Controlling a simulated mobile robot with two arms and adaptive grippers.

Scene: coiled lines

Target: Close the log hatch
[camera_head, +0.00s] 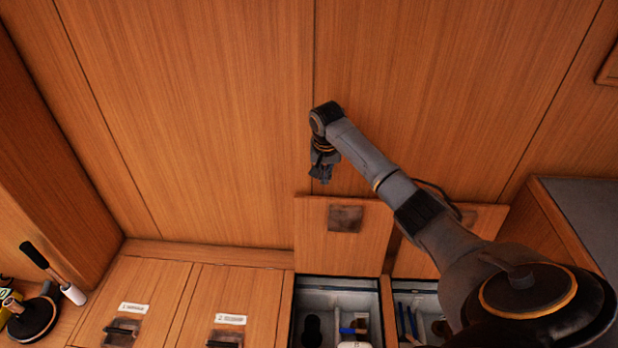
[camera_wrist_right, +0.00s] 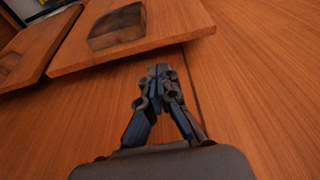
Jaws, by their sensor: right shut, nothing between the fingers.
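Two wooden hatch lids stand open against the panelled wall. The nearer-to-centre lid (camera_head: 310,235) has a dark recessed pull (camera_head: 345,218) and stands above an open bin. The second lid (camera_head: 485,222) is partly hidden by my right arm. I cannot read which one is the log hatch. My right gripper (camera_head: 322,178) is shut and empty, just above the top edge of the first lid, in front of the wall. In the wrist view my shut fingers (camera_wrist_right: 160,72) point toward the edge of a lid (camera_wrist_right: 120,45), apparently the same one. My left gripper is not in view.
Two closed labelled hatches (camera_head: 150,275) (camera_head: 255,285) lie at the left. The open bins (camera_head: 300,290) hold small items, including blue ones. A black winch-like object (camera_head: 35,315) with a handle sits at the far left. A grey counter (camera_head: 590,215) is at the right.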

